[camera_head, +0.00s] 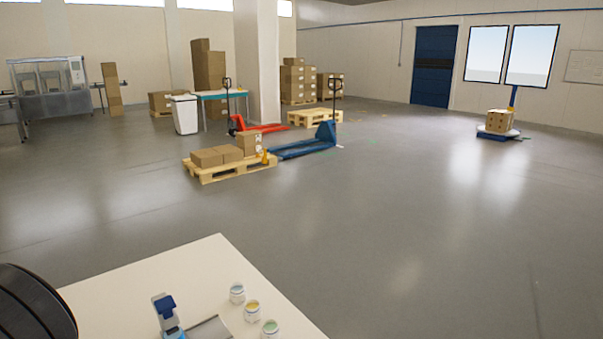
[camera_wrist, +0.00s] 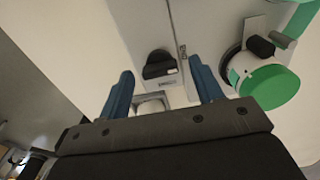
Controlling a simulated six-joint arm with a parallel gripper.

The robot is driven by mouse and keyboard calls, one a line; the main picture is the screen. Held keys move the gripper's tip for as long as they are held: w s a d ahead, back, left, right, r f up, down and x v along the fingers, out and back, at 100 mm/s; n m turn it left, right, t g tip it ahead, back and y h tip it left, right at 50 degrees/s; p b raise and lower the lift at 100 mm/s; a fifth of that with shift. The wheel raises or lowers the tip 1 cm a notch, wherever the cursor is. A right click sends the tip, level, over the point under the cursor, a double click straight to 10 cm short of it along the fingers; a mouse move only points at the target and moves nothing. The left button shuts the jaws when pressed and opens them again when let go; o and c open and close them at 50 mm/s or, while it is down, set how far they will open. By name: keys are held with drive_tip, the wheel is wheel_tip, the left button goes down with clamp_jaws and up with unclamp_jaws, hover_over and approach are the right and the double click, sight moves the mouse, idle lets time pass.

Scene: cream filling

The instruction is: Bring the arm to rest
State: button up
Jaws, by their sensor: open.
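My gripper (camera_wrist: 161,70) shows in the wrist view as a dark body with two blue fingers spread apart. Nothing is held between the fingers. Beyond them a dark block with a pale label (camera_wrist: 160,66) and a whitish round shape (camera_wrist: 152,106) show, seen past the fingers; I cannot tell what they are. In the head view my gripper is not visible.
In the head view a pale table (camera_head: 140,280) holds a blue-and-white device (camera_head: 166,312), a grey tray (camera_head: 210,331) and three small jars (camera_head: 237,293) at its right side. Open grey floor (camera_head: 400,230) lies beyond, with a loaded pallet (camera_head: 228,170).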

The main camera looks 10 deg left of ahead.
wheel_tip(320, 180, up, 17)
wheel_tip(320, 180, down, 17)
drive_tip(key=shift+r, duration=0.1)
drive_tip(key=shift+f, duration=0.3)
drive_tip(key=n, duration=0.8)
drive_tip(key=shift+n, duration=0.4)
drive_tip(key=n, duration=0.4)
drive_tip(key=shift+n, duration=2.2)
drive_tip(key=shift+o, duration=0.2)
